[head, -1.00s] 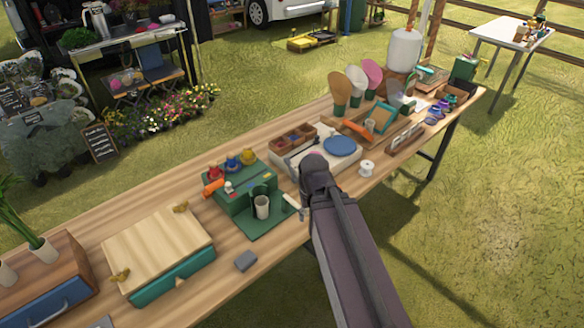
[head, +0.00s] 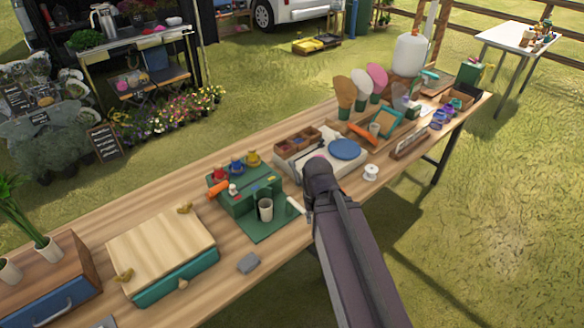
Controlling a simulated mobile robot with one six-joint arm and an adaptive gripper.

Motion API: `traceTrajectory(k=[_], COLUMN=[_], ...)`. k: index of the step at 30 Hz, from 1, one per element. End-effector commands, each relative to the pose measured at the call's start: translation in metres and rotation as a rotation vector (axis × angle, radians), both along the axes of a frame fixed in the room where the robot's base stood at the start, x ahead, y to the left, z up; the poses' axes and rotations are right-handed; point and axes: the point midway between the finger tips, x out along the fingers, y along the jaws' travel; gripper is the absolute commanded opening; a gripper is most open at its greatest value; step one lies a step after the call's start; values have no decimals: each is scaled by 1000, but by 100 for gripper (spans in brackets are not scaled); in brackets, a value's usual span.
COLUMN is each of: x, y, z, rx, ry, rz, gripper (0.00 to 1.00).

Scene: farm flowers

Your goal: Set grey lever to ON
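A green machine (head: 236,203) stands on the long wooden table, left of my gripper. It carries red, blue and yellow knobs on top, an orange handle (head: 218,189) at its left and a beige cup (head: 266,209) on its green base. A pale rod-like part (head: 296,205) shows at its right side, close to my gripper. I cannot make out which part is the grey lever, or its setting. My gripper (head: 309,217) hangs at the end of my dark arm, near the table's front edge. Its fingers are small and mostly hidden by the arm, so its opening cannot be told.
A wooden box with a teal drawer (head: 178,279) and a small grey block (head: 248,263) lie to the left. A white scale-like device with a blue disc (head: 344,149) and a white spool (head: 370,172) are to the right. Grass lies beyond the table's front edge.

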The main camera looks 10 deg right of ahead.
Motion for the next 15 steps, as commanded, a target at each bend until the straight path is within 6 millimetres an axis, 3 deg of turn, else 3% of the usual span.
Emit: traceTrajectory(k=[15], x=[24], y=[0], z=[48], rx=[0], ry=[-56], rz=[0], gripper=[0])
